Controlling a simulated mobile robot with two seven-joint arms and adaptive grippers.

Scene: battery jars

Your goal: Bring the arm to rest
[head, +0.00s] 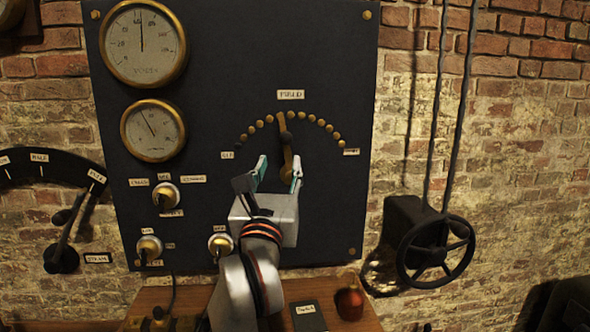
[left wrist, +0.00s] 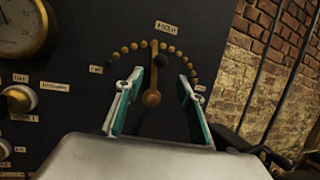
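My left gripper (head: 278,174) is raised in front of the dark panel (head: 225,70), just below the arc of brass studs. It is open, and nothing shows between its teal-lined fingers. In the left wrist view the gripper (left wrist: 158,105) has its fingers apart on either side of the brass lever (left wrist: 153,75). The lever (head: 283,140) stands nearly upright, with a dark knob close to the studs. I cannot tell how far the fingertips are from the panel. My right gripper does not show in either view.
Two round gauges (head: 143,43) are at the panel's upper left. Several brass knobs (head: 166,196) sit lower left. A black handwheel (head: 436,250) stands out from the brick wall at right. A wooden table (head: 350,312) below bears a red round object (head: 350,300).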

